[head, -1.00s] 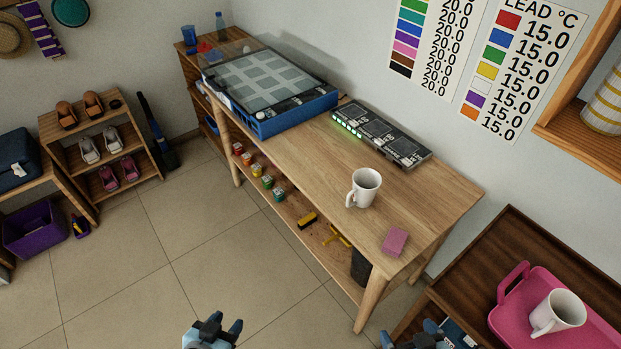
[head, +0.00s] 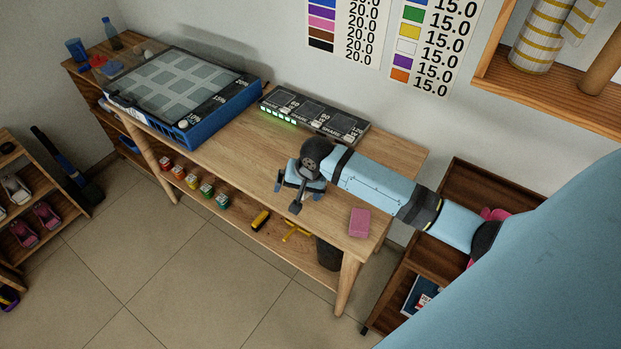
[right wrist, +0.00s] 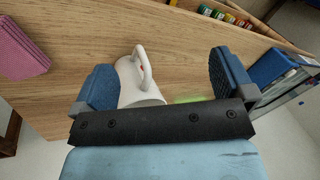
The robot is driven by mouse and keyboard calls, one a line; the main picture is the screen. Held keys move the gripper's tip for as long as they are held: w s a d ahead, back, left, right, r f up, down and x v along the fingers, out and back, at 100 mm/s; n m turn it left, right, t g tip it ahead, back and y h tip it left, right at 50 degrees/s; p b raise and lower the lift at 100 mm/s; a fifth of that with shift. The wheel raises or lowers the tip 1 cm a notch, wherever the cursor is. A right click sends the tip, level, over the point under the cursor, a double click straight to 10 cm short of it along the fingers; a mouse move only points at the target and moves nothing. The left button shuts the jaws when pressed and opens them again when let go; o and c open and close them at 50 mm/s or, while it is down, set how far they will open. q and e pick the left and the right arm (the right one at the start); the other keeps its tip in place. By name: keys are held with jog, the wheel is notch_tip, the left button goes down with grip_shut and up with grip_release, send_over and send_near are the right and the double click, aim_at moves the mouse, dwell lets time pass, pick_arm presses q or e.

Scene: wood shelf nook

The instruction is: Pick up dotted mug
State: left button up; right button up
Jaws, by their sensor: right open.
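In the right wrist view, a white mug (right wrist: 138,85) with a looped handle stands on the wooden table (right wrist: 110,40); a small red spot shows near the handle. My right gripper (right wrist: 165,80) is open. The mug is between its two fingers, much closer to the left finger, and its lower part in the picture is cut off by the gripper body. In the head view, my right gripper (head: 298,193) is over the table and hides the mug. My left gripper is not in view.
A dark panel with green lights (head: 315,115) and a blue-framed device (head: 185,95) stand behind and left. Small paint pots (head: 192,181) sit on the lower shelf. My right arm covers most of the pink tray (head: 494,213).

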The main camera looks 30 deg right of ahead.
jog(key=w+d+r+m+g+h, duration=0.25)
jog(key=w+d+r+m, duration=0.35)
jog(key=d+r, duration=0.4)
notch_tip(320, 180, down, 13)
jog(key=a, duration=0.1)
jog(key=shift+s+g, duration=0.35)
jog(key=shift+s, duration=0.05)
jog(key=shift+a+r+y, duration=0.1)
jog(key=shift+r+y, duration=0.05)
jog(key=shift+y, duration=0.1)
jog(key=c, duration=1.2)
jog(key=shift+c, duration=0.9)
jog(key=shift+r, duration=0.1)
